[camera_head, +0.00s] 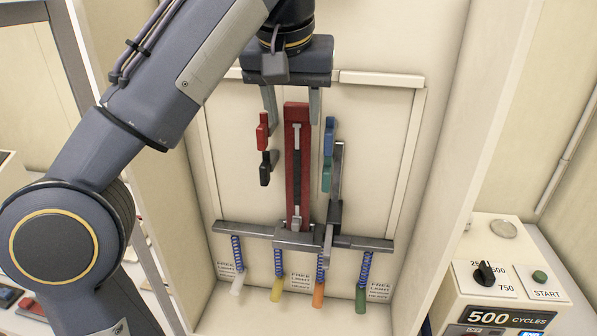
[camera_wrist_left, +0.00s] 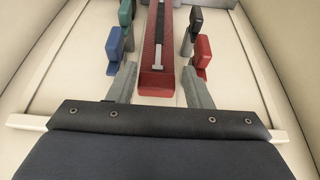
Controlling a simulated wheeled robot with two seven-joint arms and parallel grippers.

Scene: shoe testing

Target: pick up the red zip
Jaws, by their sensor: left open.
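The red zip (camera_head: 305,150) is a long red strip with a grey zipper line down its middle. It stands upright on the back panel, its lower end at a grey metal bar (camera_head: 350,241). My left gripper (camera_head: 292,104) is at the strip's top end, open, with one finger on each side of it and visible gaps between. In the left wrist view the red zip (camera_wrist_left: 157,84) lies between the two spread fingers of my left gripper (camera_wrist_left: 160,85). My right gripper is not in view.
Small red (camera_head: 263,132) and black (camera_head: 266,168) blocks sit left of the zip, blue (camera_head: 329,137) and green (camera_head: 327,177) ones right. Several springs with coloured ends hang from the bar. Cream walls close in both sides. A control box (camera_head: 505,290) stands at right.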

